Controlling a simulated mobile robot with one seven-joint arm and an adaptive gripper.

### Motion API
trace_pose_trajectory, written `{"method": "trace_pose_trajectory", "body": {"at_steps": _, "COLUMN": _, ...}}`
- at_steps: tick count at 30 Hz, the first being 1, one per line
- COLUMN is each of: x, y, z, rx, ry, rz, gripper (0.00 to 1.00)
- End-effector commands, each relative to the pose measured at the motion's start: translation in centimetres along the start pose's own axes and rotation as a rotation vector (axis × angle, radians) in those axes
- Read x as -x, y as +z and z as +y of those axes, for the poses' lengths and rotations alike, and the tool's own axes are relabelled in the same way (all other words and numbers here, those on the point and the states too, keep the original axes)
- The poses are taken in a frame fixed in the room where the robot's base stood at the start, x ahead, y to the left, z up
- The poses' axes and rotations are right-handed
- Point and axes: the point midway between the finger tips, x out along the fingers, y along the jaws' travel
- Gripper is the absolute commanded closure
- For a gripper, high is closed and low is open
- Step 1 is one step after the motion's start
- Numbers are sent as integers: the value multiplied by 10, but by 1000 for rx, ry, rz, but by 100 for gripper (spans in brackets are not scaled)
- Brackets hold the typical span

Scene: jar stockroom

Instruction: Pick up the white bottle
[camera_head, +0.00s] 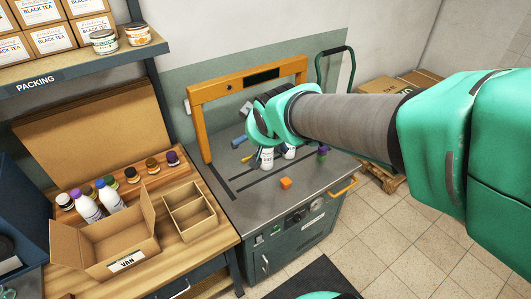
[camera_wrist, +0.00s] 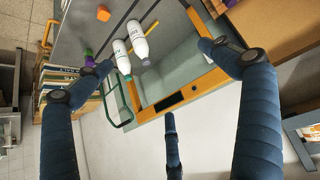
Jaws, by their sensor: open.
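Two white bottles stand close together on the grey bench top in the head view, the left one (camera_head: 267,159) and the right one (camera_head: 289,152). In the wrist view they show side by side, one bottle (camera_wrist: 138,40) with a greyish end and the other (camera_wrist: 121,58) with a greenish end. I cannot tell which one the task means.
An orange cube (camera_head: 286,183) and a purple-and-green object (camera_head: 323,151) are on the bench. An orange frame (camera_head: 195,130) rises at its back. At left, two more white bottles (camera_head: 88,207) stand behind an open carton (camera_head: 105,243), beside a divided box (camera_head: 190,211).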

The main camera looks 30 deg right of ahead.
Motion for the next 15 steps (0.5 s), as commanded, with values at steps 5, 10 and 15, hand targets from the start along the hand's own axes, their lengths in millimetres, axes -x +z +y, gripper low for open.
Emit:
{"method": "trace_pose_trajectory", "body": {"at_steps": 5, "x": -75, "y": -17, "z": 38, "rx": 1, "ry": 39, "rz": 68, "gripper": 5}}
{"method": "trace_pose_trajectory", "body": {"at_steps": 10, "x": -140, "y": -22, "z": 69, "rx": 8, "ry": 49, "rz": 138, "gripper": 5}}
{"method": "trace_pose_trajectory", "body": {"at_steps": 15, "x": -202, "y": -14, "z": 96, "rx": 9, "ry": 33, "rz": 211, "gripper": 5}}
